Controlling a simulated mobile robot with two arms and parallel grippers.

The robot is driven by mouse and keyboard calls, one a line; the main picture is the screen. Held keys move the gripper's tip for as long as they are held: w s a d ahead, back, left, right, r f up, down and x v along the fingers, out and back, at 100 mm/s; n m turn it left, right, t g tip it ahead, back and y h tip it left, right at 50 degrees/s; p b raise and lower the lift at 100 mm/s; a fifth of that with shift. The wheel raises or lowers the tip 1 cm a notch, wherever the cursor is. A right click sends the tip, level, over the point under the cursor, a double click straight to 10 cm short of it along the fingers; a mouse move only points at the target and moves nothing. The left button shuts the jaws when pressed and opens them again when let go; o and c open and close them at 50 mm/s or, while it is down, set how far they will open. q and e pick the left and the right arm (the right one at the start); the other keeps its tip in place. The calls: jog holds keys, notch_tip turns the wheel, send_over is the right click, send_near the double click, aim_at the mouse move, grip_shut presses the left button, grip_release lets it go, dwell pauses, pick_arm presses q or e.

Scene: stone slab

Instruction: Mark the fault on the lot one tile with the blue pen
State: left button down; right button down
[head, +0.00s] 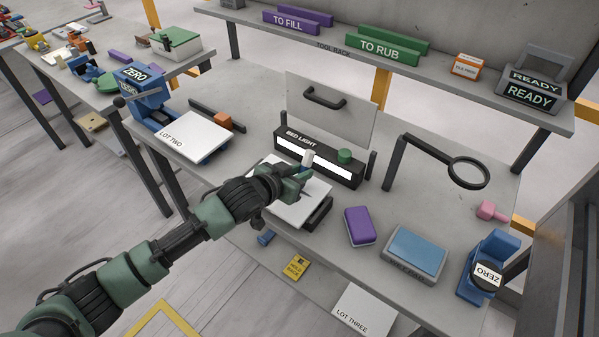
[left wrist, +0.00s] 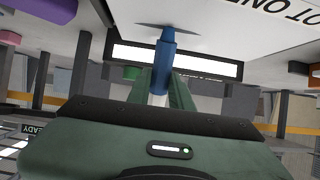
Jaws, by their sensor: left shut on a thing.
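My left gripper (head: 296,180) is shut on the blue pen (left wrist: 161,62), over the lot one tile. The pen's pale rear end (head: 308,158) sticks up above the fingers in the head view. The lot one tile (head: 292,214) is a white slab in front of the bed light, partly covered by my gripper. Its lettering shows at the upper right in the left wrist view (left wrist: 240,32). The pen's tip is at a thin grey streak on the tile; I cannot tell whether this is the fault or a shadow, nor whether the tip touches. My right gripper is out of view.
The bed light (head: 318,166) with a green knob (head: 344,156) stands just behind the tile. A purple block (head: 359,226), a blue pad (head: 416,245) and a magnifier (head: 468,172) are to the right. The lot two tile (head: 194,136) lies left.

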aim_at(307, 156)
pick_arm(q)
jog(key=shift+w+d+p, duration=0.35)
jog(key=shift+w+d, duration=0.1)
jog(key=shift+w, duration=0.15)
dwell(1.3)
jog(key=shift+w+d, duration=0.4)
jog(key=shift+w, duration=0.2)
dwell(1.1)
notch_tip(307, 156, up, 7)
jog(key=p, duration=0.7)
dwell(0.4)
